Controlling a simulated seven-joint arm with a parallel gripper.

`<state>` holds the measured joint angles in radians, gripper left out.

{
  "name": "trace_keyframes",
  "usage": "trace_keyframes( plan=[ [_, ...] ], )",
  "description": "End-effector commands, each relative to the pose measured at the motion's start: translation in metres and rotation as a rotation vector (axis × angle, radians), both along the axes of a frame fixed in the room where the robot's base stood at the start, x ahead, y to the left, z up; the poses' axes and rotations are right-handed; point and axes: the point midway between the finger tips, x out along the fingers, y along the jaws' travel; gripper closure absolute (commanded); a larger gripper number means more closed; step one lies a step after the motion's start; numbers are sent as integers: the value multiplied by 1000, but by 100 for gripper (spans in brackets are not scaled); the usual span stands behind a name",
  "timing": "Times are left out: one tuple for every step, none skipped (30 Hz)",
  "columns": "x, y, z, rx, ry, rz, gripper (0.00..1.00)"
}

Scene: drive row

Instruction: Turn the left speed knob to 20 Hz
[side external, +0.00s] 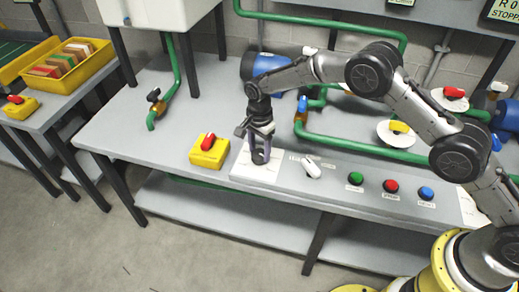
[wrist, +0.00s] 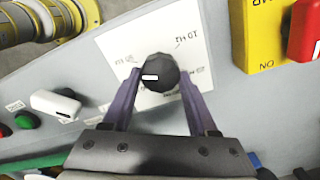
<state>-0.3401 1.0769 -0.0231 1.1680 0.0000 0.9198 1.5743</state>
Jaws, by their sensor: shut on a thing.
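The left speed knob (wrist: 163,70) is a dark round knob with a short white mark. It sits on a white dial plate (wrist: 112,42), also seen in the side view (side external: 246,171). The mark points left in the wrist view. An upside-down label above right of the knob appears to read 10 Hz. Another label at its upper left is too blurred to read surely, and others lower down are partly hidden. My gripper (wrist: 160,76) is shut on the knob, one finger on each side. In the side view my gripper (side external: 261,157) points down over the plate and hides the knob.
A yellow box with a red switch (side external: 208,151) stands left of the plate. A white lever (side external: 311,170) is just right of it, then green (side external: 355,179), red (side external: 391,186) and blue (side external: 426,193) buttons. Green pipes (side external: 350,147) run behind.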

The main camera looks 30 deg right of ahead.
Motion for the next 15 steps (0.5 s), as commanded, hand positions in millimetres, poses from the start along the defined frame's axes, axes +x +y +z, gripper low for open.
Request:
trace_keyframes(
  plan=[
    [0,0,1,0,0,34,96],
    [0,0,1,0,1,58,96],
    [0,0,1,0,1,91,96],
    [0,0,1,0,0,117,96],
    [0,0,1,0,0,143,96],
    [1,0,1,0,0,181,96],
    [1,0,1,0,0,209,96],
    [1,0,1,0,0,238,96],
    [1,0,1,0,0,276,96],
    [1,0,1,0,0,305,96],
    [1,1,1,0,-1,333,96],
    [1,1,1,0,0,371,96],
    [1,1,1,0,0,400,96],
    [1,1,1,0,-1,428,96],
    [1,1,2,0,-1,466,96]
  ],
)
